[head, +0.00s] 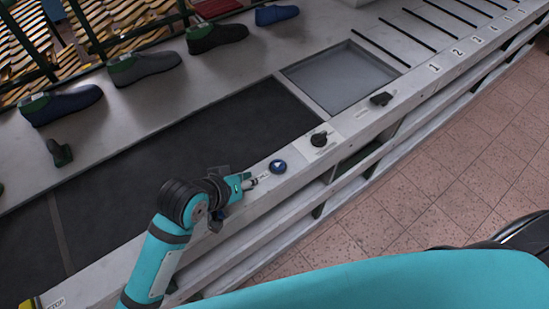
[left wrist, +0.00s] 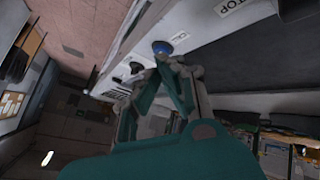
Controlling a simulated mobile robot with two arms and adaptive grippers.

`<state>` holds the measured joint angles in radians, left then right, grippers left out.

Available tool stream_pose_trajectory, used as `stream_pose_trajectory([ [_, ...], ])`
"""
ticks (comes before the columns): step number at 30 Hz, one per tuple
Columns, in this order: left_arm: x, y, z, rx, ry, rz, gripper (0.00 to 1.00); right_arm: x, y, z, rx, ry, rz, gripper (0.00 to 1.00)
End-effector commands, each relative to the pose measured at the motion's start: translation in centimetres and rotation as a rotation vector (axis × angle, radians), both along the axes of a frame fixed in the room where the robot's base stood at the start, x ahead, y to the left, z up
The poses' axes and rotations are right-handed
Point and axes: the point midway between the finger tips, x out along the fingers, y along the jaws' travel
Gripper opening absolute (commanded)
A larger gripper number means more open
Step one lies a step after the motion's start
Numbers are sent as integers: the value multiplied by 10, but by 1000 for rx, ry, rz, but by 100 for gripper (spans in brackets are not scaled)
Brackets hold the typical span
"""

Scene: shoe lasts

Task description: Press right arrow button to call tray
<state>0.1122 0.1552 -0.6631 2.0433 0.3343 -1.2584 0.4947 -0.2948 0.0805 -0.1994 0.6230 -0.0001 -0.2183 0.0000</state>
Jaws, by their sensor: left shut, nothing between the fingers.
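The blue round button (head: 278,166) with a white arrow is on the pale front ledge of the conveyor, beside a small printed label (head: 258,180). The blue button also shows in the left wrist view (left wrist: 162,47), just beyond the fingertips. My left gripper (head: 247,181) is shut and empty, over the ledge just left of the button. In the left wrist view the closed fingers (left wrist: 164,62) point at the button. I cannot tell whether they touch it. The tray is not clearly identifiable. My right gripper is not in view.
Black knobs (head: 320,138) and (head: 381,98) stand on the ledge to the right. A dark belt (head: 190,140) and a grey recessed panel (head: 340,77) lie behind it. Shoe lasts (head: 140,67) stand further back. The tiled floor (head: 450,160) in front is clear.

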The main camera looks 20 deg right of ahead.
Motion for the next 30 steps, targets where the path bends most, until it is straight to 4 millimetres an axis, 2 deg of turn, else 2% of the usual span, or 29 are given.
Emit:
stream_pose_trajectory([
  [1,12,-20,8,-21,-11,-25,0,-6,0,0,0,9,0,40],
  [3,22,-45,14,-52,-5,-50,0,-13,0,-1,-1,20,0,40],
  [6,36,-72,20,-78,10,-71,0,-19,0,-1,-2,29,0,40],
  [9,52,-89,22,-84,28,-74,0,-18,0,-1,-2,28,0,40],
  [12,69,-97,23,-81,44,-60,0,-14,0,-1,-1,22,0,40],
  [18,94,-98,24,-73,63,-21,0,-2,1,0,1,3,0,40],
  [30,100,-98,24,-72,67,-9,0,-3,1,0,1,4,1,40],
])
